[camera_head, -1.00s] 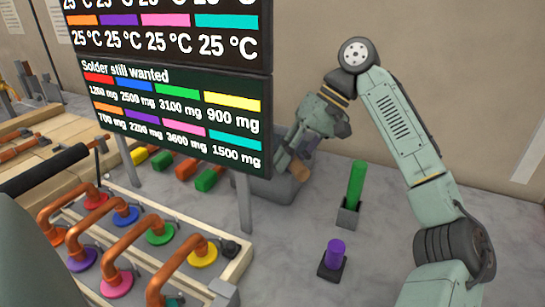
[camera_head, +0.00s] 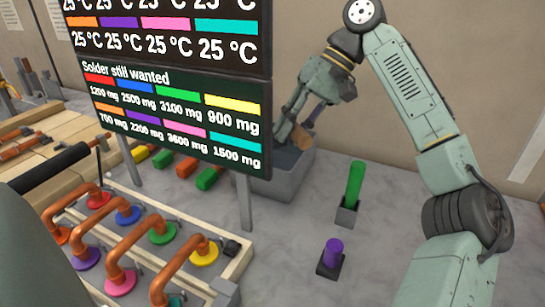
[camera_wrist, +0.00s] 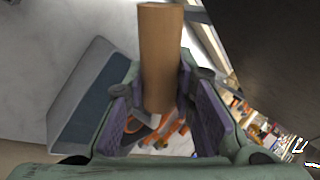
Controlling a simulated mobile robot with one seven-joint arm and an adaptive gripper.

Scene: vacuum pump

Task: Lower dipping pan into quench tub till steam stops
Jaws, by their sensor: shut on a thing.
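My gripper (camera_head: 300,126) is shut on a brown wooden handle (camera_head: 301,141), which I take for the dipping pan's handle. In the wrist view the handle (camera_wrist: 160,60) stands between the two purple finger pads. The pan's bowl cannot be made out. The grey quench tub (camera_head: 290,187) stands behind the sign's right edge, and the gripper is over its back part in the head view. In the wrist view the tub (camera_wrist: 68,88) lies left of the fingers, with a dark blue-grey inside. I see no steam.
A sign board (camera_head: 170,115) on posts stands left of the tub and hides part of it. A green block (camera_head: 355,182) in a grey holder and a purple cylinder (camera_head: 333,250) stand at front right. Copper pipes on coloured discs (camera_head: 160,234) fill a wooden-edged rack at front left.

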